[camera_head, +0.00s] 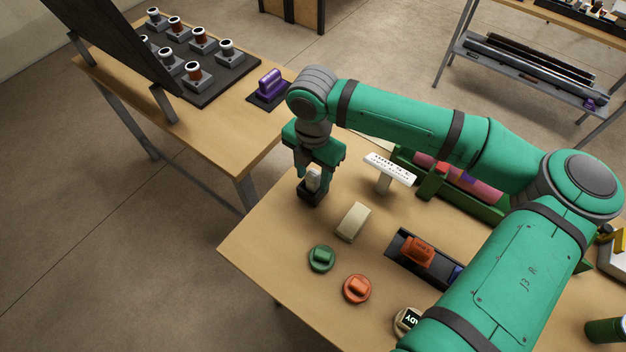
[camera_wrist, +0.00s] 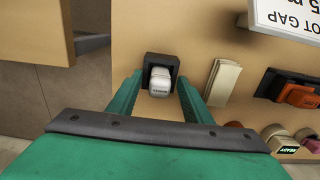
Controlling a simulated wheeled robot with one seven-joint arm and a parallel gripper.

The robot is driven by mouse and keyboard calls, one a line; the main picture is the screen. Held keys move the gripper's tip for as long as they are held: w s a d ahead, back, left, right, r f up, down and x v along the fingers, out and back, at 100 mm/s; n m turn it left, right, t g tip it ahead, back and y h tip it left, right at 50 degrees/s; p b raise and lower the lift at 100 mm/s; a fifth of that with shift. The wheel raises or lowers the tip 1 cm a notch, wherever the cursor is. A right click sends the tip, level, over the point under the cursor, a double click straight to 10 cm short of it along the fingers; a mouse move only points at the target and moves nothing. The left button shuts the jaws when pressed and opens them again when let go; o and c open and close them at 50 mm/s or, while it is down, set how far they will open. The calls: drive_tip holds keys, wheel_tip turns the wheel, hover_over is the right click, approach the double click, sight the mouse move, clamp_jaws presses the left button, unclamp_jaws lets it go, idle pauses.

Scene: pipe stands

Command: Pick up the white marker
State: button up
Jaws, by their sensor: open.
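The white marker (camera_head: 313,180) stands in a small black holder (camera_head: 309,196) near the table's far left edge. It also shows in the wrist view as a white rounded block (camera_wrist: 160,82) in front of the black holder (camera_wrist: 148,62). My gripper (camera_head: 313,188) points down over it, with one finger on each side. In the wrist view my gripper (camera_wrist: 158,92) is open, with the marker between the fingers. A gap shows on the right; whether the left finger touches the holder or marker I cannot tell.
A white sign (camera_head: 390,169) stands close on the right. A black tray (camera_head: 402,262) holds an orange piece. The table's left front corner is clear.

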drive_tip(key=c, duration=1.1)
drive_tip(key=shift+c, duration=0.2)
drive_tip(key=shift+r, duration=0.2)
